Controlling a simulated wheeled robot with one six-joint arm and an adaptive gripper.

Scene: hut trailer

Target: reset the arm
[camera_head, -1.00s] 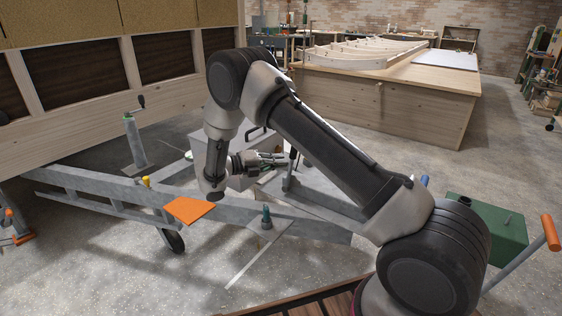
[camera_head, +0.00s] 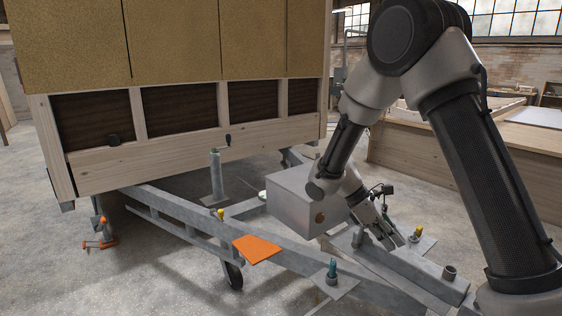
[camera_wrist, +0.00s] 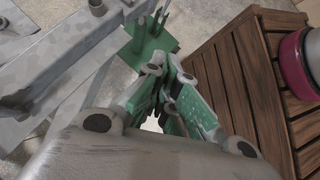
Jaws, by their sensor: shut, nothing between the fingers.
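My gripper (camera_head: 391,239) hangs at the end of my folded arm, pointing down and to the right over the grey trailer frame (camera_head: 180,212). In the wrist view its fingers (camera_wrist: 172,118) are together with nothing seen between them. The lower part of my arm partly covers a grey box (camera_head: 290,203) on the frame. I cannot tell from the head view how far the fingertips are above the metal.
The wooden hut (camera_head: 185,137) stands behind the frame. An orange plate (camera_head: 257,249) lies on the frame, with a post and bolt (camera_head: 332,273) nearby. A workbench (camera_head: 425,154) stands at the back right. Open concrete floor lies at the left.

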